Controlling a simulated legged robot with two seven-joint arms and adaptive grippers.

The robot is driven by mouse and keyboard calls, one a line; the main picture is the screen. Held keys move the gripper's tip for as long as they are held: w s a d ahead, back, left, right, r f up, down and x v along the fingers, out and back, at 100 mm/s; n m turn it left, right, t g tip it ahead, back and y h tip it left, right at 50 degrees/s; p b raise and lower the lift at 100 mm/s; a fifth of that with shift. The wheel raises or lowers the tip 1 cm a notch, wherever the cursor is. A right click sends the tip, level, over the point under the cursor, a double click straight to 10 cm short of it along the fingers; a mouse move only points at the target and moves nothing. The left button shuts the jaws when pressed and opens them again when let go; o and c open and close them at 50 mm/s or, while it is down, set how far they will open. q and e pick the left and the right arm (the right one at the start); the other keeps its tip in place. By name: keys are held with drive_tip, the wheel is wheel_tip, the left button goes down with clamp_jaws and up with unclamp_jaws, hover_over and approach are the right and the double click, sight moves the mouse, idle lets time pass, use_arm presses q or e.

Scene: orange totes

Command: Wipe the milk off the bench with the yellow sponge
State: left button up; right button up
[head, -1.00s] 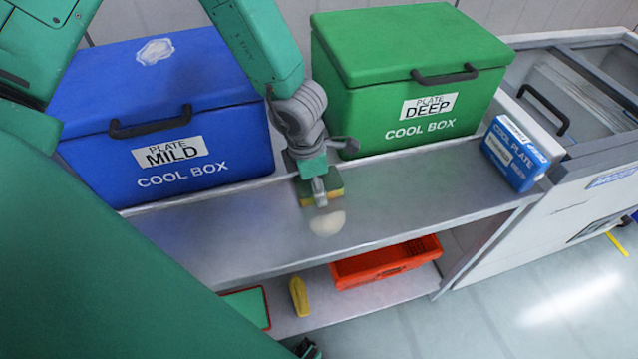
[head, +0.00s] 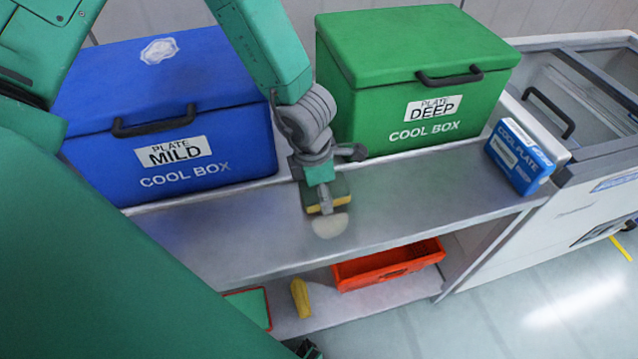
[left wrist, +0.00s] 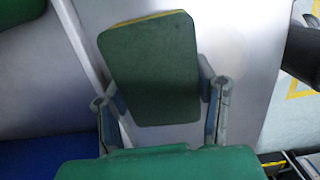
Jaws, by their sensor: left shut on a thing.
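The sponge (head: 342,187) has a green top and a yellow underside. My left gripper (head: 326,203) is shut on it over the steel bench (head: 420,195). In the left wrist view the sponge (left wrist: 150,70) sits between the two fingers of my left gripper (left wrist: 162,85), green face towards the camera. The milk (head: 331,227) is a pale round patch on the bench, right at the sponge's near edge. The sponge seems to meet or cover the patch's far edge; I cannot tell whether it presses on the bench. My right gripper is not clearly seen.
A blue cool box (head: 190,125) and a green cool box (head: 400,95) stand behind the bench top. A blue cool plate pack (head: 515,160) stands at its right end. The lower shelf holds a red-orange tote (head: 390,264) and a yellow item (head: 300,297). The bench right of the milk is clear.

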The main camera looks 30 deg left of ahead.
sight(336, 236)
use_arm(q)
drive_tip(key=shift+s+d, duration=0.25)
drive_tip(key=shift+d, duration=0.25)
drive_tip(key=shift+s+d+f+b, duration=0.15)
drive_tip(key=shift+s+d+b, duration=0.55)
drive_tip(key=shift+d+b, duration=0.25)
drive_tip(key=shift+s+d+b, duration=0.5)
drive_tip(key=shift+s, duration=0.15)
drive_tip(key=shift+s+d+f+b, duration=0.1)
drive_tip(key=shift+s+d+b, duration=0.2)
drive_tip(key=shift+b, duration=0.05)
drive_tip(key=shift+s+d+b, duration=0.65)
drive_tip(key=shift+s+d, duration=0.05)
drive_tip(key=shift+d, duration=0.25)
drive_tip(key=shift+s+d, duration=0.3)
drive_tip(key=shift+d, duration=0.1)
drive_tip(key=shift+f, duration=0.1)
drive_tip(key=shift+a, duration=0.15)
